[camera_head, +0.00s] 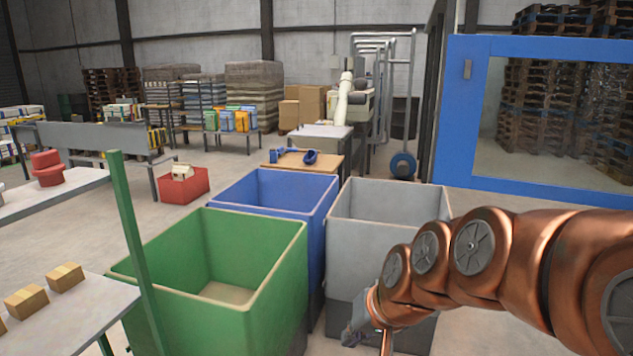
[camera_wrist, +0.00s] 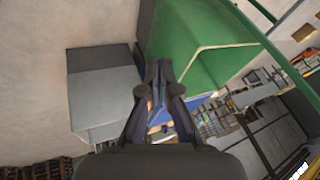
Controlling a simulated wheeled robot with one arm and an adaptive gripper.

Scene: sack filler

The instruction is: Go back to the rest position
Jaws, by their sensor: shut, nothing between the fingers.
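My copper-coloured arm reaches in from the right in the head view. My gripper (camera_head: 353,334) hangs low in front of the grey bin (camera_head: 385,234), near its lower front side. In the wrist view my gripper (camera_wrist: 160,66) shows with its two dark fingers together and nothing between them. I cannot tell how close it is to the bin walls. No held thing shows in either view.
A green bin (camera_head: 208,300) stands front centre, with a blue bin (camera_head: 270,192) behind it. A table with small cartons (camera_head: 64,277) is at the lower left, beside a green post (camera_head: 137,250). A blue-framed panel (camera_head: 470,120) stands at the right.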

